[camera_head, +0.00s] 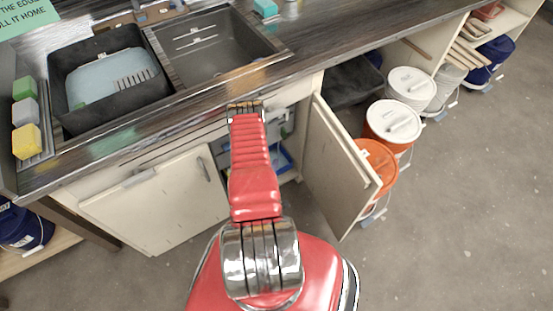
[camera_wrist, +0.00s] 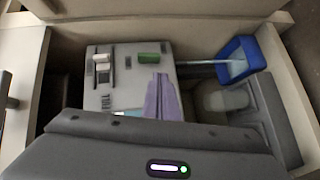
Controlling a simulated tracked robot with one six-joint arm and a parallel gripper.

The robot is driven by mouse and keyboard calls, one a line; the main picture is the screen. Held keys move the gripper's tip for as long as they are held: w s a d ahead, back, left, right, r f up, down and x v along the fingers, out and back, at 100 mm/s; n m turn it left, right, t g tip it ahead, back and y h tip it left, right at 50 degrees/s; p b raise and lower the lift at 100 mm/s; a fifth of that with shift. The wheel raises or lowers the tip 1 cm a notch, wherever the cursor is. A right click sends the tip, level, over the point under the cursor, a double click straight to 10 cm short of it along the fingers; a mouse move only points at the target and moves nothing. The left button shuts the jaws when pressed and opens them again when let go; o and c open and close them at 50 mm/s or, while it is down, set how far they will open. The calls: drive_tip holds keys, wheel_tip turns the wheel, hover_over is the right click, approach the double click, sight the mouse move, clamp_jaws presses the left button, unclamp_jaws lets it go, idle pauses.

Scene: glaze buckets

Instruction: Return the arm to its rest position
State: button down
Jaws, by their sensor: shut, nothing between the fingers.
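My red arm (camera_head: 252,165) stretches forward from my body, over the front of the open under-sink cupboard. My gripper (camera_head: 245,108) is at its far end, close to the counter's front edge. It is shut and empty. Its fingertips are hard to make out in the head view. In the wrist view a dark grey housing with a small lit indicator fills the bottom, and the fingers do not show clearly.
The cupboard door (camera_head: 338,165) stands open to the right of my arm. Inside are a grey box (camera_wrist: 125,95), a purple cloth (camera_wrist: 163,98) and a blue dustpan (camera_wrist: 240,60). The counter (camera_head: 335,40) holds a sink (camera_head: 215,50). An orange bucket (camera_head: 378,160) stands beyond the door. Floor at right is clear.

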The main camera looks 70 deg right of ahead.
drive_tip(key=shift+s+a+r, duration=0.1)
drive_tip(key=shift+a, duration=0.45)
idle(0.4)
